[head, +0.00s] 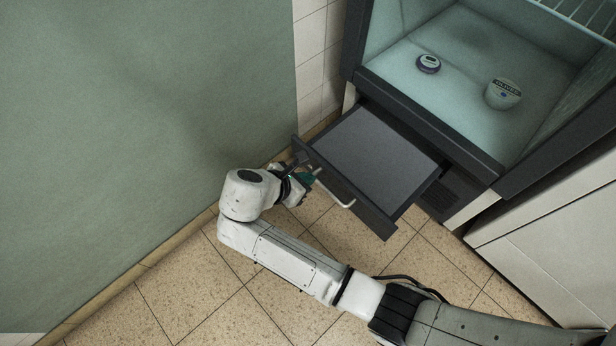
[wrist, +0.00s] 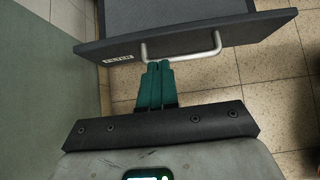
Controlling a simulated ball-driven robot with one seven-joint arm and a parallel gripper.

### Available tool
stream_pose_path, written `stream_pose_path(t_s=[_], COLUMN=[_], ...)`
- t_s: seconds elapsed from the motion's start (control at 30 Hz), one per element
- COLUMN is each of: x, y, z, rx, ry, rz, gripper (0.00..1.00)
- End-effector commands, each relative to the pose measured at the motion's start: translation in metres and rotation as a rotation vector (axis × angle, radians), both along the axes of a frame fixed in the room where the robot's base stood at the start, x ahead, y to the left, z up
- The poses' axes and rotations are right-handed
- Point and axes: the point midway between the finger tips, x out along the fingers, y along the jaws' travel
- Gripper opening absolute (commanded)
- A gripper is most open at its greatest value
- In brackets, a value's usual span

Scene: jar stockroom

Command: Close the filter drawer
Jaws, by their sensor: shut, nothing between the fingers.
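The filter drawer (head: 376,152) is a dark grey drawer pulled out from the base of a dark-framed cabinet in the head view. Its front (wrist: 240,38) carries a light label reading FILTER and a pale bar handle (head: 334,191). In the wrist view the handle (wrist: 182,57) spans the middle of the front. My gripper (wrist: 158,66) has its green fingers together and empty, with the tips at the handle's left half. I cannot tell whether they touch it. In the head view my gripper (head: 310,177) is beside the drawer front's left part, partly hidden by my wrist.
The open cabinet compartment (head: 455,75) above the drawer holds a small round jar (head: 428,64) and a larger pale jar (head: 503,93). A green wall (head: 150,120) stands close on the left. The tiled floor (head: 150,305) is clear in front. A pale cabinet (head: 560,245) is at right.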

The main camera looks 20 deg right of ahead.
Motion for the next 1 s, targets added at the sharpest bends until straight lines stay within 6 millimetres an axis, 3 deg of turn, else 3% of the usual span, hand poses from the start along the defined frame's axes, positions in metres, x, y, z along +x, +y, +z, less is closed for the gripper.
stream_pose_path(t_s=[0.1, 0.4, 1.0], x=[0.004, 0.015, 0.019], y=[-0.015, -0.047, -0.057], z=[-0.020, -0.052, -0.058], rx=[-0.001, -0.001, 0.000], ry=[0.001, -0.002, -0.002], rz=[-0.006, -0.006, -0.005], gripper=[0.00, 0.00, 0.00])
